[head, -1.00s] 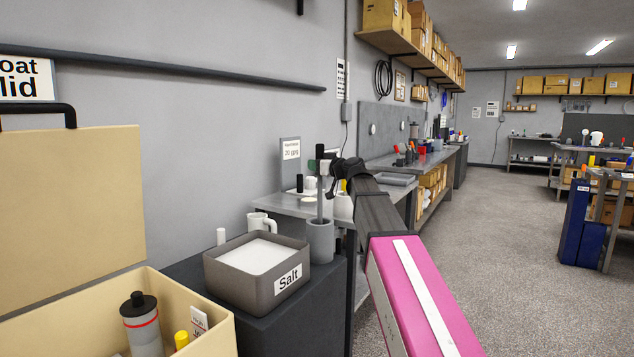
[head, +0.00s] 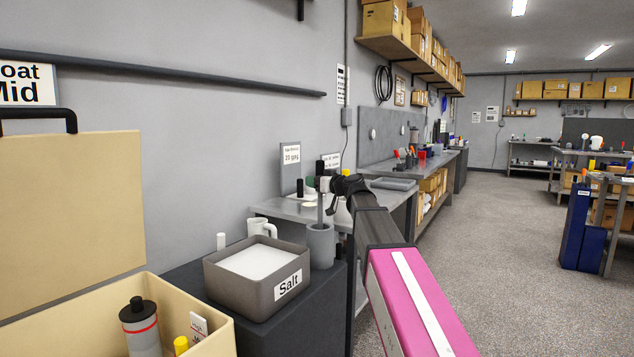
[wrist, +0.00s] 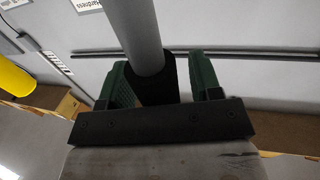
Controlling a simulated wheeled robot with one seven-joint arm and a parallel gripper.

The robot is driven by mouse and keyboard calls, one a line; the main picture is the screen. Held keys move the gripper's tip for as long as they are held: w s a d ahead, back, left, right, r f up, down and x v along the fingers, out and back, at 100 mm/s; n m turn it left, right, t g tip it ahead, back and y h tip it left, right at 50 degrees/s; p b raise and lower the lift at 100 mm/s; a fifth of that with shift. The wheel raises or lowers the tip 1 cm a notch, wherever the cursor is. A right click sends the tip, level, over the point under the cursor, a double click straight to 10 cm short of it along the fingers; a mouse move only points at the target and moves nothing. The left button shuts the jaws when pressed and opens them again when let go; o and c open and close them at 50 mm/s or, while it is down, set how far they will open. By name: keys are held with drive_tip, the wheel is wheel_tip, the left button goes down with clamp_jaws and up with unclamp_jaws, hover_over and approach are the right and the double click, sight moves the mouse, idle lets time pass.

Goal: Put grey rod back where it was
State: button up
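The grey rod (head: 320,209) stands upright, its lower end inside the grey cup (head: 320,247) on the dark stand. The cup wall hides how deep it reaches. My gripper (head: 325,183) is at the rod's upper part, over the cup. In the wrist view, the grey rod (wrist: 142,40) and its black end part lie between the two green fingers (wrist: 162,85). A narrow gap shows between the black part and the right finger, and the left finger is very close to it. The fingers look open around the rod.
A grey bin of white salt (head: 258,292) stands left of the cup. A white mug (head: 261,227) is behind it. An open beige box (head: 70,305) with a bottle (head: 141,325) is at front left.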

drive_tip(key=shift+r, duration=0.1)
drive_tip(key=shift+s+d, duration=0.2)
drive_tip(key=shift+s, duration=0.1)
drive_tip(key=v, duration=1.1)
drive_tip(key=s+f+m+g+h, duration=0.2)
drive_tip(key=s+f+g+h, duration=0.1)
drive_tip(key=f, duration=1.2)
drive_tip(key=s+f+m+g+h, duration=0.2)
drive_tip(key=s+f+g, duration=0.1)
drive_tip(key=f, duration=1.1)
drive_tip(key=s+d+f+m+g+h, duration=0.2)
drive_tip(key=s+d+f+g+h, duration=0.1)
drive_tip(key=s+f, duration=0.6)
drive_tip(key=s+d+f+m+g+h, duration=0.2)
drive_tip(key=s+d+f+g+h, duration=0.2)
drive_tip(key=s+f, duration=0.4)
wheel_tip(320, 180, down, 7)
drive_tip(key=shift+s+d+r+m+h, duration=0.1)
drive_tip(key=shift+s+d+m+h, duration=0.25)
drive_tip(key=shift+d, duration=0.55)
